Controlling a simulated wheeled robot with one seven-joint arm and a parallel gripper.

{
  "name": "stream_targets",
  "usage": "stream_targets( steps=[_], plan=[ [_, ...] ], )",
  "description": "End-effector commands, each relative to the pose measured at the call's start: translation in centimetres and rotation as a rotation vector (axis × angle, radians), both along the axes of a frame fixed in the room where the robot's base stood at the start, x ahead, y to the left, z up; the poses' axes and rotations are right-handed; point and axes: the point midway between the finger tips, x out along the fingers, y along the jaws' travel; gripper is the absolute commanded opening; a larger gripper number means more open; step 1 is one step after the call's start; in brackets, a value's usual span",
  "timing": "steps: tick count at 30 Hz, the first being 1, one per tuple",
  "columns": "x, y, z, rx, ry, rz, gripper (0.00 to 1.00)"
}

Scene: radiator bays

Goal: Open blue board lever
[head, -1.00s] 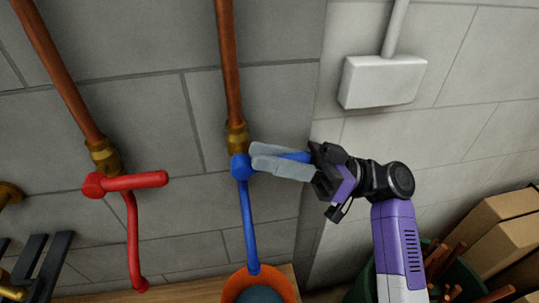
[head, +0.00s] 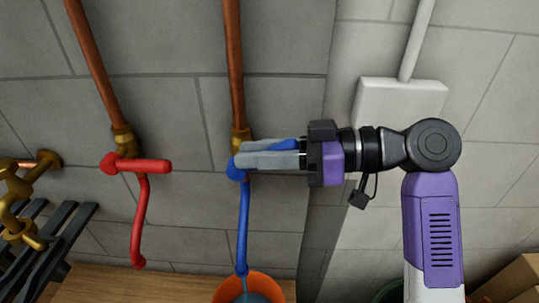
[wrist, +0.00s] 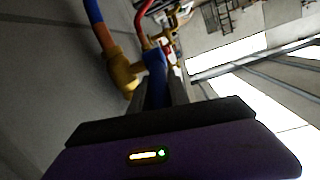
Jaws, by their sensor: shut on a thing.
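The blue board lever (head: 285,146) points right from its blue valve body (head: 236,170), which sits under a brass fitting on a copper pipe. My gripper (head: 246,158) comes from the right and is shut around the lever, its grey fingers covering most of it. In the wrist view the blue lever (wrist: 156,82) runs between my fingers. A blue spout (head: 243,225) hangs below the valve, and a thin pale blue stream appears beneath its tip, over an orange bucket (head: 282,285).
A red lever (head: 145,166) with a red spout is to the left. Brass valve parts (head: 15,190) and dark slats (head: 55,245) are farther left. A white wall box (head: 400,100) is behind my arm. The wooden surface (head: 130,285) left of the bucket looks clear.

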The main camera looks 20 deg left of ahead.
Motion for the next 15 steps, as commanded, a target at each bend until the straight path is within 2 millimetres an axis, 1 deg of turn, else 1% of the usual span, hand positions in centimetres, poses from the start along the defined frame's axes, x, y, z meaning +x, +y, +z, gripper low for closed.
stream_targets(
  steps=[1,6,15],
  plan=[
    [-0.07,0.12,0.46,-0.031,-0.010,0.002,0.00],
    [-0.14,0.40,0.66,-0.116,-0.033,0.002,0.00],
    [-0.25,0.65,0.66,-0.188,-0.053,0.003,0.00]
  ],
)
